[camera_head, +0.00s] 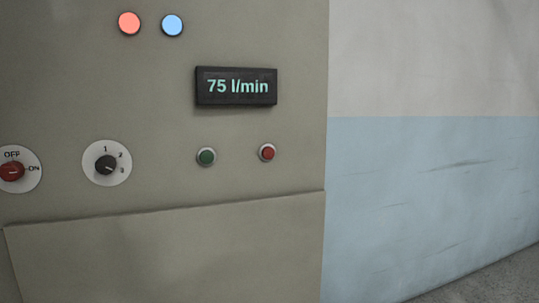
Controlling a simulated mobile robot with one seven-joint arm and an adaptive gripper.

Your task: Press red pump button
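A small red push button (268,153) with a light metal ring sits on the right part of the grey-beige control panel (170,120). A green push button (206,157) of like size is to its left. A dark display (236,87) above the two buttons reads "75 l/min". My gripper is not in the head camera view, and nothing covers the red button.
A black knob (106,165) marked 1, 2, 3 and a red OFF/ON knob (12,170) are further left. Red (129,23) and blue (172,25) lamps glow above. A lower panel section (180,250) has a top edge below the buttons. A white and blue wall (430,190) stands right.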

